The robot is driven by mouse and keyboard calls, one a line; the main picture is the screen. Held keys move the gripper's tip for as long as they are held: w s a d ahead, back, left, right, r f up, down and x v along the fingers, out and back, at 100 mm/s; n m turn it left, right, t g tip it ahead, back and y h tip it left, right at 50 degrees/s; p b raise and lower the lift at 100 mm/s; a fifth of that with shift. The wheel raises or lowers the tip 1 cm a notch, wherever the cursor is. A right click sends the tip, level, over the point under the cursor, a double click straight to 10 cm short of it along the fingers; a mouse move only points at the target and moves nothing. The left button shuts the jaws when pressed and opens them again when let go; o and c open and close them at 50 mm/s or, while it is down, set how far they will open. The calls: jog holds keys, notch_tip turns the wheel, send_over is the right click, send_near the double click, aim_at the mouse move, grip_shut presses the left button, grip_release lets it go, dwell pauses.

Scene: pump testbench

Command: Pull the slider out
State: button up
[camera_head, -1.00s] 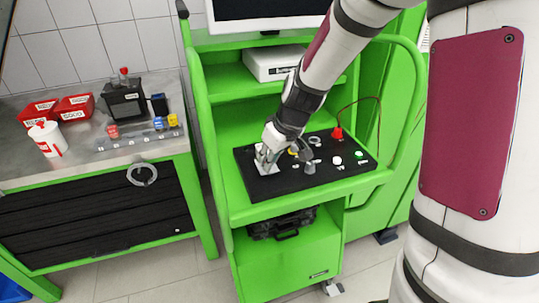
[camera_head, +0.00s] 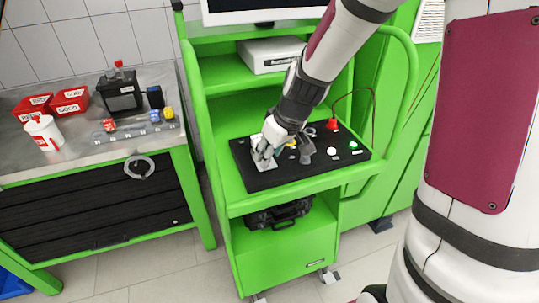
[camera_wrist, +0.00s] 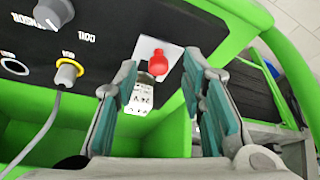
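The slider appears to be the small red knob (camera_wrist: 158,64) with a pale, marked block (camera_wrist: 143,97) beside it, on a white plate (camera_wrist: 146,47) on the black panel (camera_wrist: 100,30). In the head view the white plate (camera_head: 266,163) is at the panel's left end, mostly covered by my gripper (camera_head: 264,154). In the wrist view my gripper (camera_wrist: 160,72) is open, with one teal-padded finger on each side of the knob. Gaps show between the knob and both fingers. Fingertip depth relative to the knob is hard to judge.
The panel lies on a green cart (camera_head: 235,208). A grey knob (camera_wrist: 55,12) and a yellow-ringed socket with a cable (camera_wrist: 68,72) are near my gripper. A red button (camera_head: 332,124) is at the panel's back. A metal workbench (camera_head: 75,150) stands left.

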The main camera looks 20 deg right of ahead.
jog(key=v, duration=1)
jog(key=shift+s+r, duration=0.25)
jog(key=shift+r, duration=0.05)
jog(key=s+a+r+m+h, duration=0.1)
jog(key=s+r+m, duration=0.1)
jog(key=s, duration=0.8)
jog(key=s+r+m+t, duration=0.1)
jog(key=s+r+m, duration=0.1)
jog(key=s+r, duration=0.3)
jog(key=s, duration=0.4)
jog(key=shift+s+a+r+m+h, duration=0.3)
jog(key=shift+s+a+h, duration=0.1)
